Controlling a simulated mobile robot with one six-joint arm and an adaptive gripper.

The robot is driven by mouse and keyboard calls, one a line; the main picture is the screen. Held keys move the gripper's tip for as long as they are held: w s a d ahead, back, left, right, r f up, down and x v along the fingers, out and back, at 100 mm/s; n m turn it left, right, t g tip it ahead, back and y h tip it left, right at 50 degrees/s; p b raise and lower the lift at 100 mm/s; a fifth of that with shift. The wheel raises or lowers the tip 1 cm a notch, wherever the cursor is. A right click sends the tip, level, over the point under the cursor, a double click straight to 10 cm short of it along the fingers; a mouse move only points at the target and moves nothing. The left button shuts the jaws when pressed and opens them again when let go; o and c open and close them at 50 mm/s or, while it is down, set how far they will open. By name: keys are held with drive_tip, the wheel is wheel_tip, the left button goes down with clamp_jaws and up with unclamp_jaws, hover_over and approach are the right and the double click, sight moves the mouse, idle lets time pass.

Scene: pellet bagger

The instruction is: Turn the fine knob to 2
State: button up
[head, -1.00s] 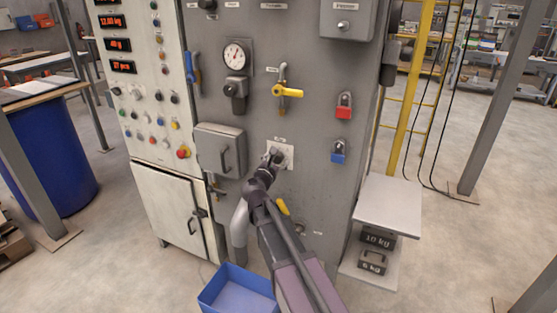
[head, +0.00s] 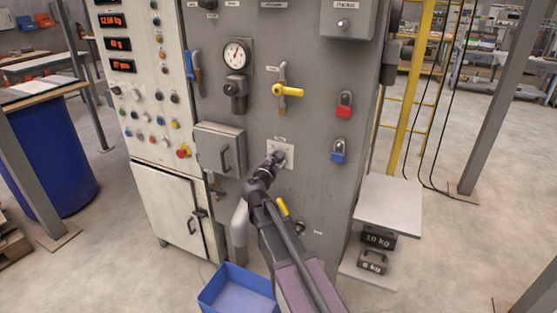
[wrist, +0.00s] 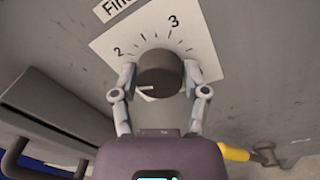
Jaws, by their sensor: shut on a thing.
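The fine knob (wrist: 158,74) is a dark round knob on a white scale plate (wrist: 192,32), with "2" at its left and "3" above it. A short white mark on the knob shows at its lower left, away from both numbers in the wrist view. My gripper (wrist: 160,76) has a grey finger on each side of the knob and is shut on it. In the head view my gripper (head: 273,161) is at the white plate (head: 289,154) on the grey cabinet front, covering part of the knob. The scale's lower part is hidden.
A yellow-handled valve (head: 288,90) is above the plate. Red (head: 344,112) and blue (head: 338,156) padlocks hang to its right. A grey box with a handle (head: 212,150) juts out at left. A blue bin (head: 232,297) stands on the floor below.

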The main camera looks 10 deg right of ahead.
drive_tip(key=m, duration=0.5)
drive_tip(key=shift+s+d+f, duration=0.1)
drive_tip(key=shift+m, duration=0.3)
drive_tip(key=o, duration=1.1)
drive_tip(key=shift+o, duration=0.2)
